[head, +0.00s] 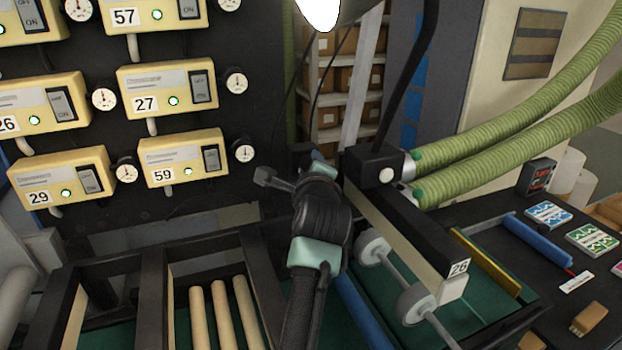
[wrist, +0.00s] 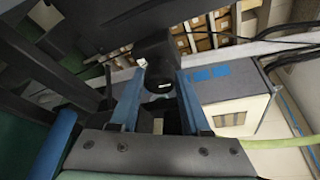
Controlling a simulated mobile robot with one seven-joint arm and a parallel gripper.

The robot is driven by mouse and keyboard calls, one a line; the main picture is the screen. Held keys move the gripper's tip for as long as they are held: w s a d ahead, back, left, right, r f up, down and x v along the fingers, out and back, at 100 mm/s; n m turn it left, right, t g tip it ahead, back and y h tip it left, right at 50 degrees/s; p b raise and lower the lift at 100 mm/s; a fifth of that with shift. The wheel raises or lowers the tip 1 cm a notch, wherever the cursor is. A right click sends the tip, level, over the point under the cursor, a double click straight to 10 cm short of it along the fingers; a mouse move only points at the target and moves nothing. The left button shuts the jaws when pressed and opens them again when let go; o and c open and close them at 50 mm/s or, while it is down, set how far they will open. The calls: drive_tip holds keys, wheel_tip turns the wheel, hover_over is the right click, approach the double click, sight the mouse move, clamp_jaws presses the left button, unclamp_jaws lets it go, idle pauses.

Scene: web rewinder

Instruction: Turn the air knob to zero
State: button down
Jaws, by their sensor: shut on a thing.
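In the wrist view, the two blue fingers of my gripper (wrist: 159,84) reach forward on either side of a dark, rounded knob (wrist: 157,58). The gripper is shut on this knob. Small white marks show on the knob's left side and near its lower end, but I cannot read any scale or zero mark. In the head view, my dark arm with pale green joints stands in front of the black box of the air unit (head: 368,158). It hides the fingers and the knob there.
Yellow numbered switch boxes (head: 183,158) with small round gauges cover the dark panel at left. Two green ribbed hoses (head: 510,155) run right from the black box. A beam labelled 26 (head: 410,240) extends toward the front right. Pale rollers (head: 222,315) lie below left.

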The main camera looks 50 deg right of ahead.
drive_tip(key=shift+n+b, duration=0.4)
drive_tip(key=shift+n, duration=0.2)
drive_tip(key=shift+c, duration=1.8)
unclamp_jaws()
drive_tip(key=v, duration=1.3)
drive_tip(key=shift+f, duration=0.2)
drive_tip(key=shift+w+a, duration=0.1)
drive_tip(key=shift+a, duration=0.05)
